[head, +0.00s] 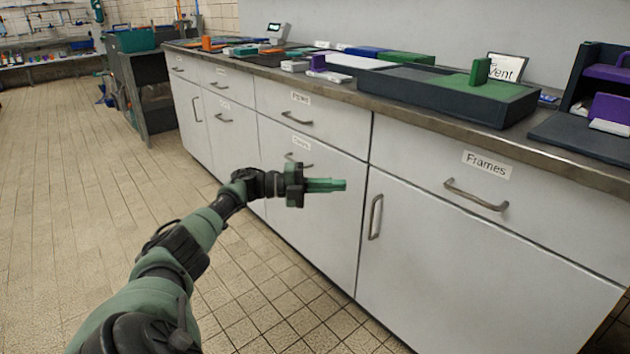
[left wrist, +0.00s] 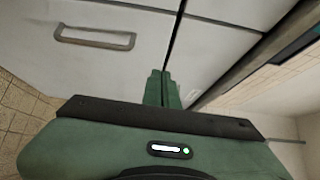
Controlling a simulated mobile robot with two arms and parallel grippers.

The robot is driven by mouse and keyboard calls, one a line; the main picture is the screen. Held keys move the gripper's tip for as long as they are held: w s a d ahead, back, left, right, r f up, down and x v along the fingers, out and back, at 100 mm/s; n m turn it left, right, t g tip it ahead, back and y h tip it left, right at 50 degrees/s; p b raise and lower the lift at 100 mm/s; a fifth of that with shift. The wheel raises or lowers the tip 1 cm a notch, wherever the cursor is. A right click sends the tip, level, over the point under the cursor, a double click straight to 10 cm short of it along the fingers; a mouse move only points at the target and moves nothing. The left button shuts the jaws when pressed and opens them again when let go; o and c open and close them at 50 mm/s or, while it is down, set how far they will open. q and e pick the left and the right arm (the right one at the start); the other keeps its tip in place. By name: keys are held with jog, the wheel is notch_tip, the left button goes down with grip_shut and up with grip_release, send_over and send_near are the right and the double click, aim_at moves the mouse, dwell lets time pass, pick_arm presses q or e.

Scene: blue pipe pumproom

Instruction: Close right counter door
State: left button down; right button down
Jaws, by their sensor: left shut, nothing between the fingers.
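The right counter door (head: 480,270) is a pale grey panel at the lower right of the head view, below the drawer labelled "Frames". It looks about flush with the cabinet front, with a thin dark gap along its left edge. Its upright metal handle (head: 375,217) is near that edge. My left gripper (head: 337,185) is shut and empty, its green fingers pointing right in front of the neighbouring door, left of the handle. In the left wrist view the shut fingers (left wrist: 162,90) are near a dark seam between panels; whether they touch is unclear. My right gripper is out of view.
The counter top (head: 400,105) runs above the doors and holds several trays and coloured blocks. The "Frames" drawer (head: 540,220) has a protruding handle (head: 476,195). A dark trolley (head: 143,85) stands at the back left. The tiled floor (head: 70,190) at left is clear.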

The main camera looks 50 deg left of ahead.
pick_arm(q)
jog(key=shift+s+a+b, duration=0.2)
jog(key=shift+a+b, duration=0.3)
jog(key=shift+a, duration=0.4)
jog(key=shift+s+a+b, duration=0.25)
jog(key=shift+a+b, duration=0.3)
jog(key=shift+a, duration=0.4)
jog(key=shift+s+a+b, duration=0.2)
jog(key=shift+a+b, duration=0.3)
jog(key=shift+a, duration=0.4)
jog(key=shift+d, duration=0.1)
